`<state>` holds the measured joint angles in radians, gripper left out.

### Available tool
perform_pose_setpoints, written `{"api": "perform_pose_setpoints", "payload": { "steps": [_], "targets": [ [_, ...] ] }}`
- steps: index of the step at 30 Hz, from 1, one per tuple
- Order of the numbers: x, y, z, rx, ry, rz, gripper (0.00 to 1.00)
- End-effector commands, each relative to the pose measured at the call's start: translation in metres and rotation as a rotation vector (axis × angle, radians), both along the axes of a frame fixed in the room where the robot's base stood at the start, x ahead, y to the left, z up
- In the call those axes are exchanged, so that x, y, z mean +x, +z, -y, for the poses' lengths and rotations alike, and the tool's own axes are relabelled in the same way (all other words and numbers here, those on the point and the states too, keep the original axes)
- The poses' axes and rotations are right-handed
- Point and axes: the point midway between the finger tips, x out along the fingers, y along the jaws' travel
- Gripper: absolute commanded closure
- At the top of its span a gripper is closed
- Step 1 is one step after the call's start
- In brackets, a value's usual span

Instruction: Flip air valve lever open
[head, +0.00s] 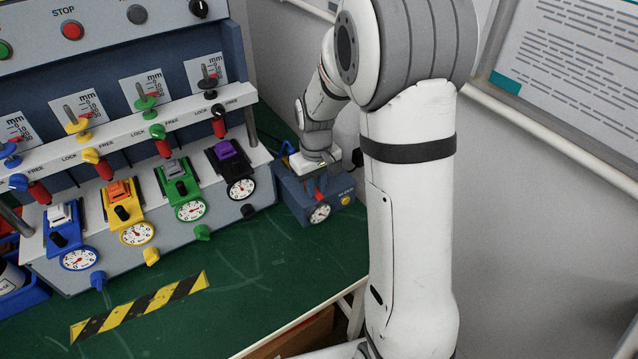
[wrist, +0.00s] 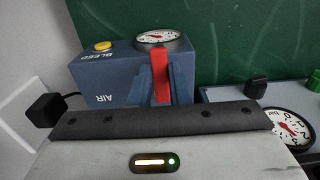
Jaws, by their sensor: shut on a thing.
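The air unit (head: 296,205) is a blue-grey box at the right end of the bench. In the wrist view the box (wrist: 108,72) carries the word AIR, a yellow BLEED button (wrist: 103,46) and a round white gauge (wrist: 156,37). The red valve lever (wrist: 161,68) runs from beside the gauge toward the wrist camera. My gripper (wrist: 160,85) is shut on the lever, its dark blue fingers on either side of it. In the head view my gripper (head: 317,185) is over the box, and the lever there is mostly hidden.
A black-yellow strip (head: 140,305) lies on the green bench top (head: 250,290). A wall (head: 540,220) is close on the right. The bench in front of the air unit is clear.

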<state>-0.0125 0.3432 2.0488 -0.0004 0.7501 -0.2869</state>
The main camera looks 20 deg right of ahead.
Motion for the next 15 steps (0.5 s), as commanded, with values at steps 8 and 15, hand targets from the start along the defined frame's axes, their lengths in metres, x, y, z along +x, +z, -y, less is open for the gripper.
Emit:
{"api": "perform_pose_setpoints", "payload": {
  "steps": [8, 15],
  "targets": [
    [0.0004, 0.0004, 0.0001, 0.0, -0.001, 0.001, 0.66],
    [0.0003, 0.0003, -0.0001, 0.0, 0.0, 0.001, 0.62]
  ]
}}
